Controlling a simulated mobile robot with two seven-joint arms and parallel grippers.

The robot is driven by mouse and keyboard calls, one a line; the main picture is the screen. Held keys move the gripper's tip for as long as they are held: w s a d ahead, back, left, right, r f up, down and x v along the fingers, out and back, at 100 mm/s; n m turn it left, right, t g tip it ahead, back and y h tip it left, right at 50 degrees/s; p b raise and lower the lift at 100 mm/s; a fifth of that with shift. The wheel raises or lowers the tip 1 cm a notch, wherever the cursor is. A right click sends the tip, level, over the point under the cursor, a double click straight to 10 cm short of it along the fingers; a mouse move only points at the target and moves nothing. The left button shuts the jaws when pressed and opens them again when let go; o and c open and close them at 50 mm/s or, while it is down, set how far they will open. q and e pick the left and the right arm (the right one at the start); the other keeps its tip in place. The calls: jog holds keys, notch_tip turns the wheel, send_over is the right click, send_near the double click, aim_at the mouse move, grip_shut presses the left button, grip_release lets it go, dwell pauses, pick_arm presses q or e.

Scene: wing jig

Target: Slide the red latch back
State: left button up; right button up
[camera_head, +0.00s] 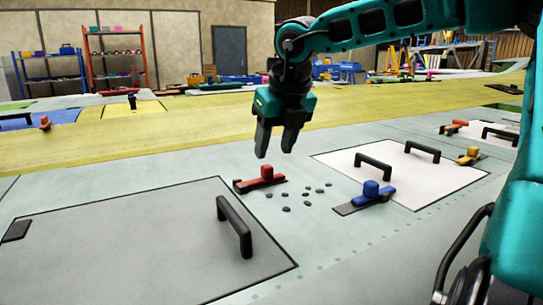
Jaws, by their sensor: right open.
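The red latch (261,181) lies on the pale green wing surface, near the right back corner of the grey panel. It has a flat dark base and a red block standing on top. My right gripper (275,154) points down just above and slightly behind the latch in the picture. Its two dark fingers are apart with nothing between them, and they do not appear to touch the latch. My left gripper is not in view.
A grey panel (120,250) with a black handle (234,227) lies front left. A white panel (400,176) with two handles has a blue latch (369,195) and a yellow latch (470,156). Several small dark pieces (307,194) are scattered right of the red latch.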

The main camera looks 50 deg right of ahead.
jog(key=v, duration=0.8)
jog(key=shift+r+p, duration=0.25)
jog(key=shift+p, duration=0.05)
